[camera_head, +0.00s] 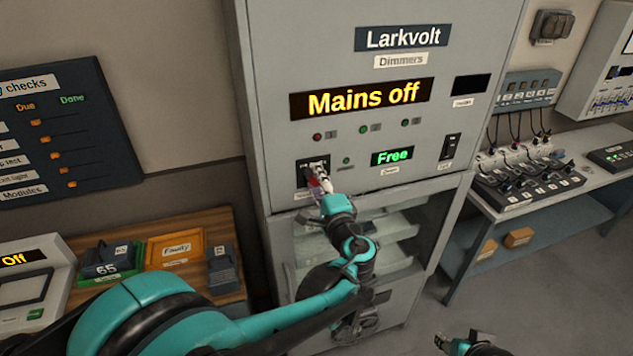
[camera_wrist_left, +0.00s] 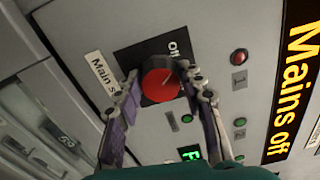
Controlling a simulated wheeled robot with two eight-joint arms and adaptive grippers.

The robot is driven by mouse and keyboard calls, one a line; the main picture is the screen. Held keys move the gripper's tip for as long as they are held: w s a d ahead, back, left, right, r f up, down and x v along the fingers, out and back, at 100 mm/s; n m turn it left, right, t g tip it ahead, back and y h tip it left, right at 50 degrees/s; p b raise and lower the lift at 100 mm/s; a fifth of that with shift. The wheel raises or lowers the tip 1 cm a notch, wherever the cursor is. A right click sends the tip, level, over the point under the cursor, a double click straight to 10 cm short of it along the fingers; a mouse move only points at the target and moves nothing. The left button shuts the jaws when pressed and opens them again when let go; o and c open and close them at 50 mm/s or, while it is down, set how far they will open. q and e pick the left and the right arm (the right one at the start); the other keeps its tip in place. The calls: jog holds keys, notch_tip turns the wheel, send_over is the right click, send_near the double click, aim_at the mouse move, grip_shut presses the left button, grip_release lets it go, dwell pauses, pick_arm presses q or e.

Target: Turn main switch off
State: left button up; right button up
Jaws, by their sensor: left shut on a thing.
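The main switch is a red round knob (camera_wrist_left: 161,80) on a black plate (camera_wrist_left: 141,57) in the left wrist view, with a label reading "off" beside it. My left gripper (camera_wrist_left: 160,88) is shut on the knob, a finger at each side of it. In the head view my left gripper (camera_head: 319,180) reaches the black switch plate (camera_head: 309,168) low on the grey cabinet and mostly hides the knob. The cabinet display (camera_head: 362,99) reads "Mains off". My right gripper (camera_head: 441,343) shows small at the bottom edge; its fingers are too unclear to judge.
A small display (camera_head: 392,156) reads "Free". A rocker switch (camera_head: 450,147) sits to its right. Open floor lies at the lower right.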

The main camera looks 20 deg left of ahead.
pick_arm(q)
jog(key=shift+n, duration=0.6)
jog(key=o, duration=1.2)
jog(key=shift+c, duration=0.2)
jog(key=shift+s, duration=0.1)
jog(key=v, duration=1.2)
jog(key=shift+a+f, duration=0.1)
